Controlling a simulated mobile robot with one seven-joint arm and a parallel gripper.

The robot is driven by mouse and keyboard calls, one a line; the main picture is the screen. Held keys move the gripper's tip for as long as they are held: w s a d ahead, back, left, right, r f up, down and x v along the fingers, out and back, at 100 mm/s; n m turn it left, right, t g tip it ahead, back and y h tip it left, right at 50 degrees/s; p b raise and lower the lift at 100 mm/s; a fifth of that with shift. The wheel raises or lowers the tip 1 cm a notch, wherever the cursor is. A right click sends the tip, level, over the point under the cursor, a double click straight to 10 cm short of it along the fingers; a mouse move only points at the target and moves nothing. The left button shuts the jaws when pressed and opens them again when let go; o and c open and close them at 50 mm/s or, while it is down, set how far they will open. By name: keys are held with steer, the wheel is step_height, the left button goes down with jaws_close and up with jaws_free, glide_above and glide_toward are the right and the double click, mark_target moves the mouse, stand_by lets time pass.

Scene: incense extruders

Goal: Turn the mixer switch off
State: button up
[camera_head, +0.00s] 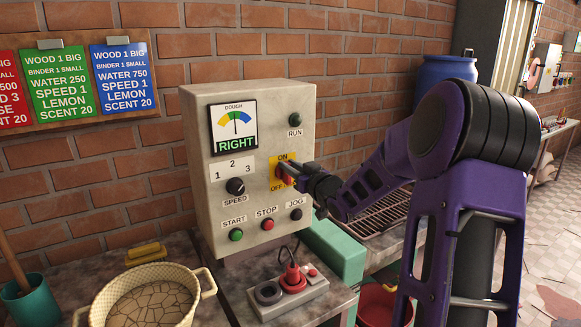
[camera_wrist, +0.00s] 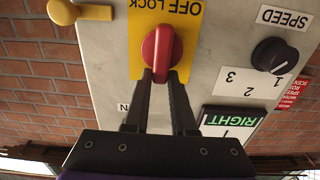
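The mixer switch is a red rotary knob (camera_head: 284,174) on a yellow plate (camera_head: 276,161) marked ON above and OFF LOCK below. The plate is on the front of a beige control box (camera_head: 250,105). The knob also shows in the upside-down wrist view (camera_wrist: 161,47). My gripper (camera_head: 289,172) reaches in from the right. In the wrist view its two dark fingertips (camera_wrist: 160,76) lie one on each side of the knob's raised grip and appear to touch it. The fingers hide part of the plate and knob in the head view.
A black speed dial (camera_head: 236,186) is left of the switch. Start, stop (camera_head: 268,224) and jog (camera_head: 296,214) buttons are below it. A pendant with a red knob (camera_head: 293,279) lies in front, beside a yellow pot (camera_head: 152,298). A yellow part (camera_wrist: 63,12) shows near the plate.

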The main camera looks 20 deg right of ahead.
jaws_close()
steer(key=shift+f+b, duration=0.1)
steer(key=shift+b, duration=0.3)
steer(key=n+b, duration=0.2)
steer(key=b, duration=0.1)
steer(key=a+n+b, duration=0.1)
steer(key=n+b, duration=0.1)
steer(key=n, duration=0.1)
steer(key=a+n+b, duration=0.1)
steer(key=n+b, duration=0.2)
steer(key=shift+s+f+b, duration=0.2)
steer(key=shift+f+b, duration=0.1)
steer(key=shift+f, duration=0.1)
steer(key=n, duration=0.4)
steer(key=shift+a+f+n, duration=0.25)
steer(key=shift+f+n, duration=0.1)
steer(key=shift+n, duration=0.05)
steer(key=shift+s+a+f+n, duration=0.1)
steer(key=shift+f+n, duration=0.2)
steer(key=shift+n, duration=1)
steer(key=shift+f+n, duration=0.3)
steer(key=shift+n, duration=1)
steer(key=o, duration=0.6)
jaws_free()
steer(key=shift+c, duration=0.2)
